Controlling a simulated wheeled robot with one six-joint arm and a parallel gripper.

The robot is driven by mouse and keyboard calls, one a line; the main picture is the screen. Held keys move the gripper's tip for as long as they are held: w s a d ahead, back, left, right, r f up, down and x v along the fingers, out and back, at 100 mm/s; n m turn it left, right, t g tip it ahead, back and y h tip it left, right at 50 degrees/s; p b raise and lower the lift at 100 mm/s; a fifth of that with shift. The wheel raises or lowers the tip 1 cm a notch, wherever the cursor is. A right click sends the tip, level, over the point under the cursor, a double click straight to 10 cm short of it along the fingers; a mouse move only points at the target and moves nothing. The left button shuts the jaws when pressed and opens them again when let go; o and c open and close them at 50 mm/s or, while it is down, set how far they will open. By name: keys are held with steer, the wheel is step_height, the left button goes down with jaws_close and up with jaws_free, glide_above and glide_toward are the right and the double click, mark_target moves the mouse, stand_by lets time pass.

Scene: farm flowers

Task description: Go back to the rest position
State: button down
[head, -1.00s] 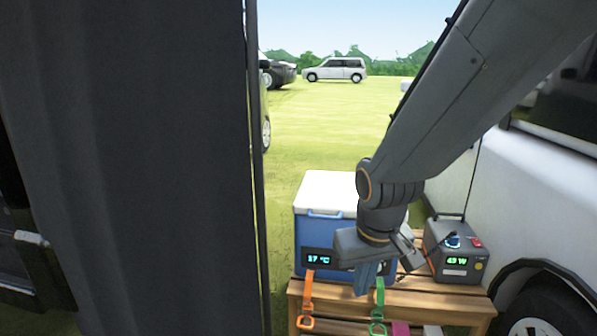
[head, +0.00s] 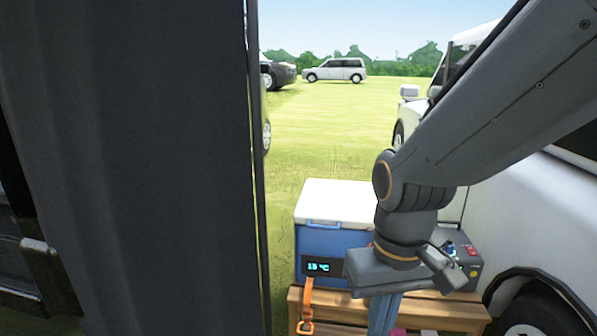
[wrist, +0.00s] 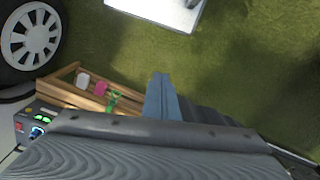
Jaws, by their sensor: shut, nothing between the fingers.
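My gripper (head: 384,315) hangs from my arm at the lower right of the head view, in front of the wooden bench. Its fingers point down, are together and hold nothing. In the wrist view the gripper (wrist: 160,97) shows as two blue-grey fingers side by side, over grass beside the bench (wrist: 62,88). My arm reaches in from the upper right, and its wrist covers part of the cooler and of the grey power box.
A blue cooler (head: 318,241) with a white lid stands on the bench (head: 345,302), next to the power box (head: 471,262). An orange strap (head: 307,300) hangs in front. A white vehicle (head: 500,225) is close at right; a dark curtain (head: 130,160) fills the left.

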steer(key=d+r+m+p, duration=0.2)
steer(key=d+r+p, duration=0.4)
steer(key=p, duration=0.5)
steer(key=shift+s+d+r+p, duration=0.25)
steer(key=shift+d+r+p, duration=0.1)
steer(key=shift+d+r, duration=0.05)
stand_by(1.5)
